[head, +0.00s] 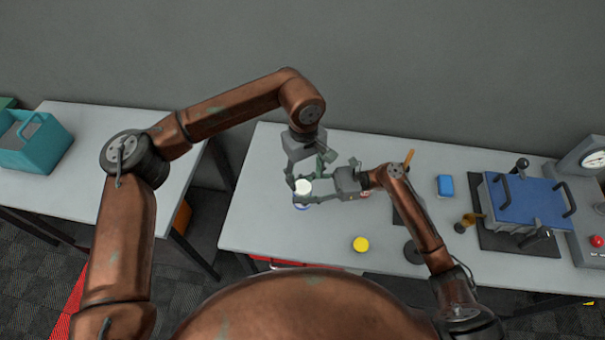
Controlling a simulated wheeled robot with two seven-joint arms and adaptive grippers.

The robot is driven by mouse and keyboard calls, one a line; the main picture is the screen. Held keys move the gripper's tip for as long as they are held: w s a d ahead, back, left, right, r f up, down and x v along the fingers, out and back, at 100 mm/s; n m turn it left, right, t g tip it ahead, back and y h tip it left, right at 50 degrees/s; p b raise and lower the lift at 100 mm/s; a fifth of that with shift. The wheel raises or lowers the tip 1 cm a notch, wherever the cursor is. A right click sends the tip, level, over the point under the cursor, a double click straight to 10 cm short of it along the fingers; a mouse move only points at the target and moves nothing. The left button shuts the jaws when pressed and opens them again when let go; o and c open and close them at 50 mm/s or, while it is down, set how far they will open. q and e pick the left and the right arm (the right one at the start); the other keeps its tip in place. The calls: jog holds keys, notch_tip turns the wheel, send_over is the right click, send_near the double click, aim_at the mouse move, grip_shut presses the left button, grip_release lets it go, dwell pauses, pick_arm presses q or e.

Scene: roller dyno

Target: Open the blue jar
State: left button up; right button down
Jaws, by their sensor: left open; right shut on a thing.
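The jar (302,207) stands on the grey table, showing a white round top (303,186) and a little blue at its lower edge. Most of its side is hidden by the grippers. My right gripper (311,191) reaches in from the right and is shut on the jar. My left gripper (307,178) comes down from above, open, with its fingers close around the jar's top. I cannot tell whether the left fingers touch it.
A yellow round object (361,244) lies on the table (260,222) in front. A blue block (445,185), a dark disc (413,252) and a blue-topped press (525,200) are to the right. A teal carrier (40,150) sits on the left table. The table's left part is clear.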

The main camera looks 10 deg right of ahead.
pick_arm(q)
jog(key=s+d+r+n+g+h, duration=0.25)
jog(key=s+d+r+h, duration=0.3)
jog(key=d+r, duration=0.5)
jog(key=s+d+r+n+g+h, duration=0.1)
jog(key=s+d+r+g+h, duration=0.2)
jog(key=s+d+r+h, duration=0.55)
jog(key=w+d+r+n+t+h, duration=0.1)
jog(key=w+d+r+n, duration=0.1)
jog(key=w+r, duration=0.35)
jog(key=w+d+r+n+t+h, duration=0.1)
jog(key=w+d+r+n+h, duration=0.15)
jog(key=r, duration=0.55)
jog(key=w+r+n+t, duration=0.4)
jog(key=w+n+t, duration=0.3)
jog(key=w+n, duration=0.3)
jog(key=w+a+f+n+t+y, duration=0.3)
jog(key=w+f+n+t+y, duration=0.1)
jog(key=w+f+n, duration=0.4)
jog(key=n+g+y, duration=0.7)
jog(key=y, duration=0.7)
send_over(302, 187)
notch_tip(302, 187, down, 26)
jog(key=shift+d+r, duration=0.1)
jog(key=shift+r, duration=0.15)
jog(key=shift+f, duration=3.95)
